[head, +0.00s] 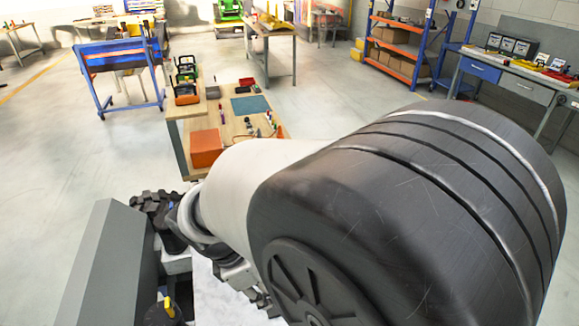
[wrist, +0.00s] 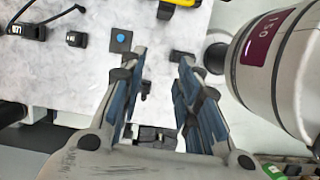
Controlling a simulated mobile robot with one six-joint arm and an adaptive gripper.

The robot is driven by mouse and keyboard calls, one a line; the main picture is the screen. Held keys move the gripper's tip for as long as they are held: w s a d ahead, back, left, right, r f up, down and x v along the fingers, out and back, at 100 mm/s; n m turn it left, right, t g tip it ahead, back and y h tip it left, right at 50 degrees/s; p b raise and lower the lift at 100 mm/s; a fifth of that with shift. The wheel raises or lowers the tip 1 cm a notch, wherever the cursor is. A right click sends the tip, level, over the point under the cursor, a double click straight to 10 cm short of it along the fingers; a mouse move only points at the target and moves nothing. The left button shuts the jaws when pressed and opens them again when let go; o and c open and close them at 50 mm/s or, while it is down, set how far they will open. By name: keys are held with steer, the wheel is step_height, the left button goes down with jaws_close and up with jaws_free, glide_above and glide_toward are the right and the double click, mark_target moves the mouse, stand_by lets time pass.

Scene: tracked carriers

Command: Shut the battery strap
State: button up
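My gripper (wrist: 160,70) is open in the wrist view, its two blue-padded fingers apart over a pale mottled surface (wrist: 62,75). I see nothing held between them. A small dark piece (wrist: 146,88) shows in the gap, close to the left finger in the picture. A larger dark fitting (wrist: 155,137) lies deeper between the fingers, partly hidden by them. A black block (wrist: 182,57) is just beyond the right fingertip. I cannot tell which of these, if any, is the battery strap. In the head view my arm hides most of the near work area.
The head view shows a wooden bench (head: 205,124) with an orange box (head: 206,148). Floor left is clear.

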steer(key=b+x, duration=0.3)
steer(key=x, duration=0.6)
steer(key=shift+s+d+f+b, duration=0.1)
steer(key=shift+d+f+b, duration=0.1)
steer(key=shift+f+b, duration=0.1)
jaws_close()
steer(key=d, duration=0.2)
steer(key=w+d, duration=0.1)
steer(key=d, duration=0.1)
steer(key=shift+w+r+b, duration=0.1)
steer(key=shift+b, duration=0.3)
steer(key=shift+r, duration=0.15)
